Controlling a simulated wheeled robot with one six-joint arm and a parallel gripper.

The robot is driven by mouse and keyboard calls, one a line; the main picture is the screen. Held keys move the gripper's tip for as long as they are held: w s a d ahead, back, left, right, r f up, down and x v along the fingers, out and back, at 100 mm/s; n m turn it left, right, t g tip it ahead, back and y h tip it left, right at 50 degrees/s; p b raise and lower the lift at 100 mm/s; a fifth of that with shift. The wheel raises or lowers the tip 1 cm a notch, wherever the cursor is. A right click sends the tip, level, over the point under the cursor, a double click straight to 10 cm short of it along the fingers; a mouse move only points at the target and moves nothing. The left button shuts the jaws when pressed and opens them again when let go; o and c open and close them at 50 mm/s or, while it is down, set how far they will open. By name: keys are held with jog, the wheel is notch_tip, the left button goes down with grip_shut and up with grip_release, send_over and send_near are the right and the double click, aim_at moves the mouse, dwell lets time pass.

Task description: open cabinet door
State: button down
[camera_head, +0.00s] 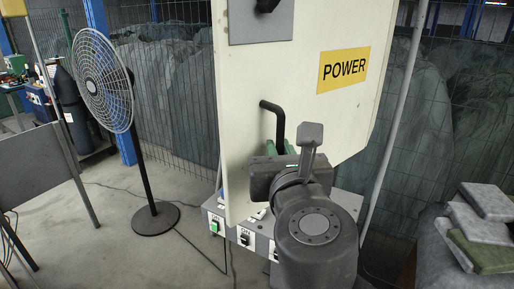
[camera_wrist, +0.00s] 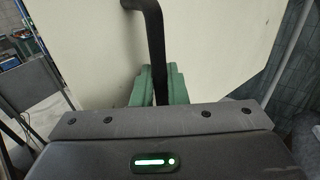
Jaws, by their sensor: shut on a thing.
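The cream cabinet door (camera_head: 300,80) fills the middle of the head view and carries a yellow POWER label (camera_head: 343,69). A bent black bar handle (camera_head: 278,114) stands out from its lower part. My gripper (camera_head: 281,147) has its green fingers closed around the lower end of this handle. In the wrist view the handle (camera_wrist: 155,35) runs down between the green fingers (camera_wrist: 156,85), with the cream door behind. My wrist hides the lower right of the door. I cannot tell how far the door stands from its frame.
A grey switch box (camera_head: 231,228) sits below the door, behind my arm. A standing fan (camera_head: 103,80) is at left on open floor. Grey and green slabs (camera_head: 484,228) are stacked at lower right. A wire mesh fence (camera_head: 178,90) stands behind.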

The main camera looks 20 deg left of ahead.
jog(key=s+d+n+y+b, duration=0.1)
jog(key=d+b, duration=1.8)
jog(key=b, duration=0.1)
jog(key=shift+s+f+g, duration=0.3)
jog(key=shift+d, duration=0.15)
dwell(0.5)
jog(key=c, duration=1.7)
grip_release()
jog(key=shift+o, duration=0.8)
jog(key=shift+d+r+y, duration=0.1)
jog(key=shift+r+y, duration=0.1)
jog(key=shift+y, duration=0.1)
jog(key=shift+s, duration=0.1)
